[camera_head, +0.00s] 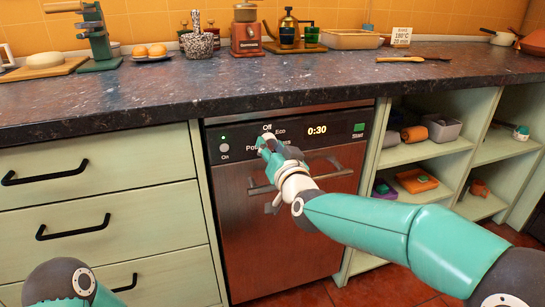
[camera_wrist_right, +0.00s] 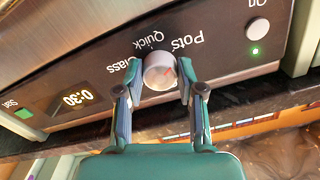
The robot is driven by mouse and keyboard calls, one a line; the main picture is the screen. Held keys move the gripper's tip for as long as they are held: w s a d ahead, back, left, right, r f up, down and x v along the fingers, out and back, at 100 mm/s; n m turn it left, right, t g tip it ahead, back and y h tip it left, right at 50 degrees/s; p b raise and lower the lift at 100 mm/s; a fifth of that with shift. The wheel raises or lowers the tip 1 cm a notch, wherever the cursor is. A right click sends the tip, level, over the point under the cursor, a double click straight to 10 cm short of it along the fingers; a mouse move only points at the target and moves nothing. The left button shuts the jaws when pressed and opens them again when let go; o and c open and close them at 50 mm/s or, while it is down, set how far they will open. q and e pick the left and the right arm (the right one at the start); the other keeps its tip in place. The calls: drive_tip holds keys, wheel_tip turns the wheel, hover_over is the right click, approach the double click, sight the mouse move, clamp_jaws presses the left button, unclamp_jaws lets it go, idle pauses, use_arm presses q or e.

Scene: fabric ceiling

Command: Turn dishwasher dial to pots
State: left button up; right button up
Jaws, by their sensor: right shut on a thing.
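The dishwasher (camera_head: 285,235) has a dark control panel with a round dial. In the right wrist view the pale dial (camera_wrist_right: 159,71) shows between the fingers, with labels reading Pots, Quick and Glass around it, upside down. My right gripper (camera_head: 266,144) is at the panel, shut on the dial, with one finger on each side (camera_wrist_right: 157,85). My left gripper is out of view.
A green Start button (camera_head: 359,127) and a 0:30 display (camera_head: 317,130) sit right of the dial, and an On button (camera_head: 224,147) left. The door handle (camera_head: 330,172) runs below the panel. The dark countertop (camera_head: 190,90) overhangs above. Drawers (camera_head: 90,185) stand left, open shelves (camera_head: 425,150) right.

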drive_tip(key=o, duration=1.1)
drive_tip(key=shift+o, duration=0.2)
drive_tip(key=v, duration=1.2)
